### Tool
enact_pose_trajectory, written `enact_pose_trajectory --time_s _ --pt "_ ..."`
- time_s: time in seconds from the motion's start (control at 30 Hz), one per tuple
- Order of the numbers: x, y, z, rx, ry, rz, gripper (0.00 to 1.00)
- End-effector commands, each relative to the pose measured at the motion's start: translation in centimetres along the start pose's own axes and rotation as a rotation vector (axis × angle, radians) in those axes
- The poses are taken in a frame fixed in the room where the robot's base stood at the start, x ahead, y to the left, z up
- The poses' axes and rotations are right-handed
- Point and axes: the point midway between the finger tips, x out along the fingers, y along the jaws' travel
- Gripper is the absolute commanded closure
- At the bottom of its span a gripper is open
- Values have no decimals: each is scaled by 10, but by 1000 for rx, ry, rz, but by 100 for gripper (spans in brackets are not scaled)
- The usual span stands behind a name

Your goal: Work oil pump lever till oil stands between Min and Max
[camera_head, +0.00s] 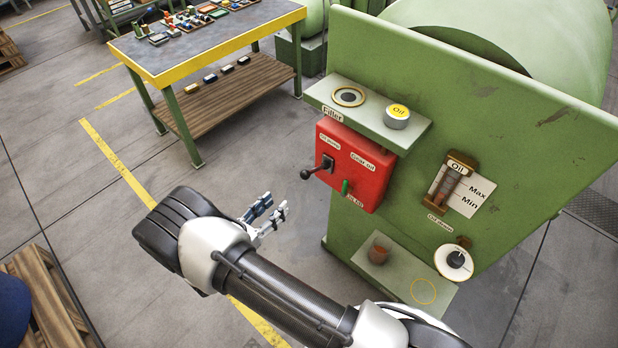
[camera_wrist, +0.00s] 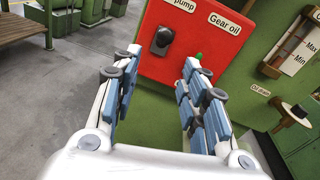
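The oil pump lever (camera_head: 318,168) is a black handle with a round knob on a red box (camera_head: 362,178) labelled "Gear oil". It sticks out to the left in the head view and shows nearly end-on as a black knob (camera_wrist: 163,42) in the wrist view. My gripper (camera_head: 268,212) is open and empty, left of and below the lever, apart from it. In the wrist view its blue-padded fingers (camera_wrist: 161,72) point at the red box, with the lever beyond the gap. The oil gauge (camera_head: 450,184) has Max and Min marks; its tube looks brownish, and I cannot tell the level.
Above the box, a shelf (camera_head: 416,134) holds a filler opening (camera_head: 348,96) and an oil cap (camera_head: 397,116). A workbench (camera_head: 214,38) stands at back left. The floor left of the box is clear.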

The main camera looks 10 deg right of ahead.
Motion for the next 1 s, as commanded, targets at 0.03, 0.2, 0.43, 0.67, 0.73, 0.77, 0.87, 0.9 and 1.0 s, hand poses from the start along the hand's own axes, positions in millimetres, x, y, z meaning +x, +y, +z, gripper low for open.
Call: enact_pose_trajectory --time_s 0.03,0.2,0.43,0.67,0.73,0.77,0.87,0.9,1.0 --pt "-6 -1 -5 -14 -27 -10 60" --pt "-2 -5 -4 -30 -56 -26 60" --pt "40 -6 -2 -28 -53 -29 60" --pt "91 -8 0 -27 -52 -29 60" --pt "106 -8 1 -27 -53 -28 60" --pt "112 -8 2 -27 -53 -28 60" --pt "131 -8 2 -27 -52 -27 60" --pt "138 -8 3 -26 -52 -26 60" --pt "151 -8 4 -26 -52 -24 60"
